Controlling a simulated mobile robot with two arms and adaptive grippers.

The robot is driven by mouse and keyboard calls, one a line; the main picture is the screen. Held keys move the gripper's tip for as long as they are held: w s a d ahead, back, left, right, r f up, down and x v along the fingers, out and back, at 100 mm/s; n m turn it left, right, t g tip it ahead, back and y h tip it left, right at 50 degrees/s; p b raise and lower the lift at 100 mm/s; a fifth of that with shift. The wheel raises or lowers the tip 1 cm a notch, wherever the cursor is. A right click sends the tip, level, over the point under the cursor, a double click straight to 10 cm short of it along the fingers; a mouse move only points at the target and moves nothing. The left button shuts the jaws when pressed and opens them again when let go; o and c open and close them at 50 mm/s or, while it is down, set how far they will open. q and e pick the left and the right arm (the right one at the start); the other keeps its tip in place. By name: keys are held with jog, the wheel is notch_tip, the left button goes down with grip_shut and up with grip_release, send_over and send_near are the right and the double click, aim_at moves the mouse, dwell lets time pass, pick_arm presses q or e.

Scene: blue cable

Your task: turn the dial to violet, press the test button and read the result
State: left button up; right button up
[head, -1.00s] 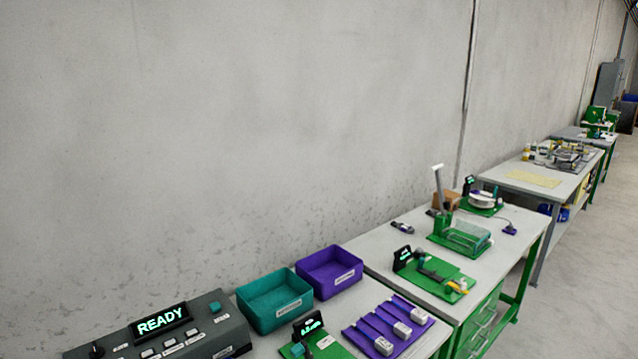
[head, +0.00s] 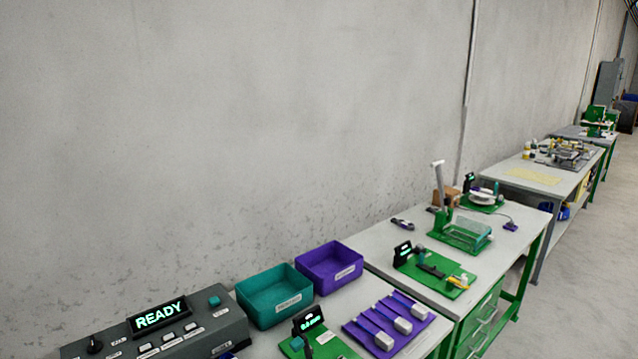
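The grey test console (head: 232,329) is at the bottom left of the head view, on the near bench. Its lit display (head: 159,315) reads READY. A black dial knob (head: 94,345) is at the console's left; its setting is too small to read. A teal button (head: 214,301) is at the console's upper right, and several pale keys (head: 168,340) run along its front. I cannot tell which is the test button. Neither of my grippers is in view.
A teal bin (head: 268,300) and a violet bin (head: 326,270) stand right of the console. A violet rack (head: 362,330) holds several pale blocks, beside a green device with a small display (head: 309,322). Further benches with green fixtures (head: 440,272) run along the wall (head: 250,120).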

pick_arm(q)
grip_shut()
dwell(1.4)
